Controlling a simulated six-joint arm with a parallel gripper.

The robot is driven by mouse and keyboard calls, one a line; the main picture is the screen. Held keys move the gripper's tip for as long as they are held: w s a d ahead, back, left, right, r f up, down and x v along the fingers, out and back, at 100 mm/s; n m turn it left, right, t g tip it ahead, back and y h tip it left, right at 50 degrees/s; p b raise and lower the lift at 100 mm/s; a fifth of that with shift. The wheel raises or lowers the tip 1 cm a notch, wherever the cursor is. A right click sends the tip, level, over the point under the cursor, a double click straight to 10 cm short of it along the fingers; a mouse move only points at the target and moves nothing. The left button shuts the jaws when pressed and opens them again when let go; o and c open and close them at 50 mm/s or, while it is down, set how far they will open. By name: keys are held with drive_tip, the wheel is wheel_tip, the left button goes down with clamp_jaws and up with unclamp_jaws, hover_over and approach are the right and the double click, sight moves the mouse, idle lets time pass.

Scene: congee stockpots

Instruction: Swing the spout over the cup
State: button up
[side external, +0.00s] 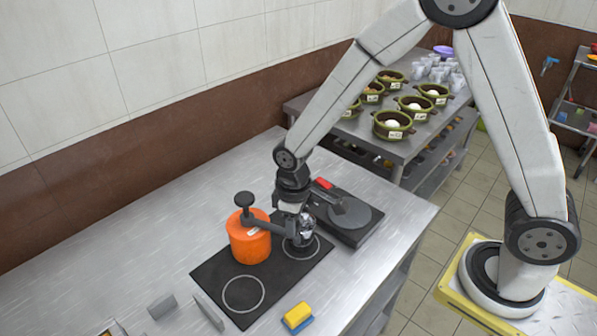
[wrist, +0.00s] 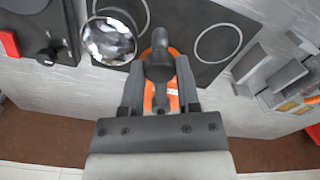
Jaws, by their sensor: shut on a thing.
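An orange pot (side external: 250,242) stands on a black hob, with a dark round knob (side external: 243,199) above it. A dark grey spout-like arm (side external: 266,226) runs from its top toward the right. A shiny, cup-like vessel (side external: 303,236) stands right of the pot; it also shows in the wrist view (wrist: 108,42). My gripper (wrist: 158,78) is shut on a dark grey handle (wrist: 158,66), with orange showing behind the fingers. In the side view my wrist hides part of the vessel and the grip. I cannot tell whether the arm's end is over the vessel.
A black scale-like device (side external: 345,213) with a red part sits behind, to the right. The hob's front ring (side external: 243,293) is bare. Grey blocks (side external: 162,305) and a yellow-blue sponge (side external: 298,318) lie in front. The left counter is clear. Green bowls (side external: 393,124) stand farther back.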

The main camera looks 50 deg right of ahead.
drive_tip(key=shift+w+d, duration=0.15)
drive_tip(key=shift+d, duration=0.2)
drive_tip(key=shift+w+d, duration=0.35)
drive_tip(key=shift+d, duration=0.4)
drive_tip(key=shift+w+d, duration=0.6)
drive_tip(key=shift+d, duration=0.25)
drive_tip(key=shift+w, duration=0.1)
drive_tip(key=shift+w+d, duration=0.65)
drive_tip(key=shift+d, duration=0.1)
idle(0.4)
